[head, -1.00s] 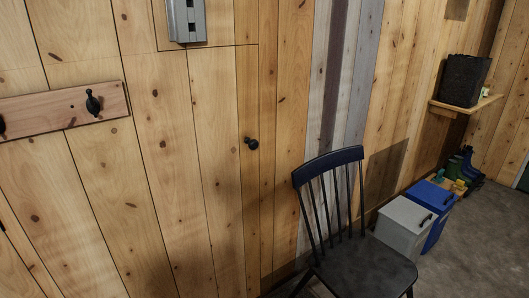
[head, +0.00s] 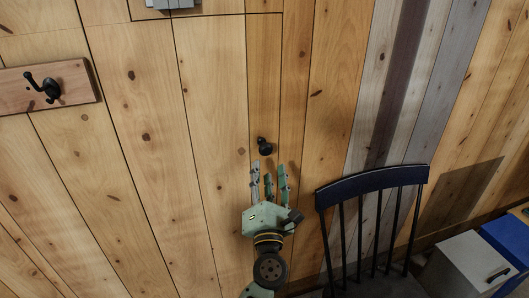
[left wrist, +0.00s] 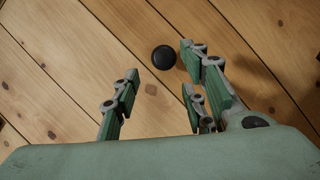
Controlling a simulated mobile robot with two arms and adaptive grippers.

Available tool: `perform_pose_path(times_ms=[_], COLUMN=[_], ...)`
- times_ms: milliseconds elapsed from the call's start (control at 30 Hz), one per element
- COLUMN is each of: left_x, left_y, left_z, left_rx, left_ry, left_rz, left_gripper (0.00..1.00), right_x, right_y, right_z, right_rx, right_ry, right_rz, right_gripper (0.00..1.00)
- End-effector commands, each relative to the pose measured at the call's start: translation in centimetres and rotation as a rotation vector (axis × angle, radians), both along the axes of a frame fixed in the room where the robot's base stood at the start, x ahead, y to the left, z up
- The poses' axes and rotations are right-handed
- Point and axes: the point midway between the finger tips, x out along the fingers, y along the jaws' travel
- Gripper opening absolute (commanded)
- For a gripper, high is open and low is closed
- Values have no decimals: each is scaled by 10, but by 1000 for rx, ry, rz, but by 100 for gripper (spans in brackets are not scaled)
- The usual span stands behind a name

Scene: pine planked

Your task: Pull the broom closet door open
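The broom closet door (head: 215,100) is a plank panel flush with the pine wall, marked by thin dark seams, and looks closed. Its small round black knob (head: 265,146) is near the panel's right seam. My left gripper (head: 268,172) is just below the knob in the head view, fingers pointing up at it. In the left wrist view the knob (left wrist: 164,58) appears by the fingertips, between the spread fingers and nearer the right-hand ones. The left gripper (left wrist: 158,76) is open and empty; I see no contact with the knob. My right gripper is not in view.
A dark chair (head: 372,186) stands against the wall right of the gripper. A hook board (head: 75,92) is on the wall at left, and a grey box (head: 170,3) above. Grey (head: 465,268) and blue (head: 510,242) bins stand at lower right.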

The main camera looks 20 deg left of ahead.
Motion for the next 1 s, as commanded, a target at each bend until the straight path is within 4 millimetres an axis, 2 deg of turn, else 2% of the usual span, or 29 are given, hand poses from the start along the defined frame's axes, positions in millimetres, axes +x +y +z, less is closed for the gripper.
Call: perform_pose_path(times_ms=[200,500,833,1000], left_x=[29,63,67,67], left_y=[11,23,24,24], left_z=[13,22,23,23], left_rx=[-6,-2,-2,-2], left_ry=[-6,-3,-1,-1], left_rz=[2,0,1,1], left_gripper=[40,40,40,26], right_x=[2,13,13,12], right_y=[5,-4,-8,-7], right_z=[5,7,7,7], right_rx=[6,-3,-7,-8], right_ry=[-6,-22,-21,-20], right_rz=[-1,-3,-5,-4], right_gripper=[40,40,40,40])
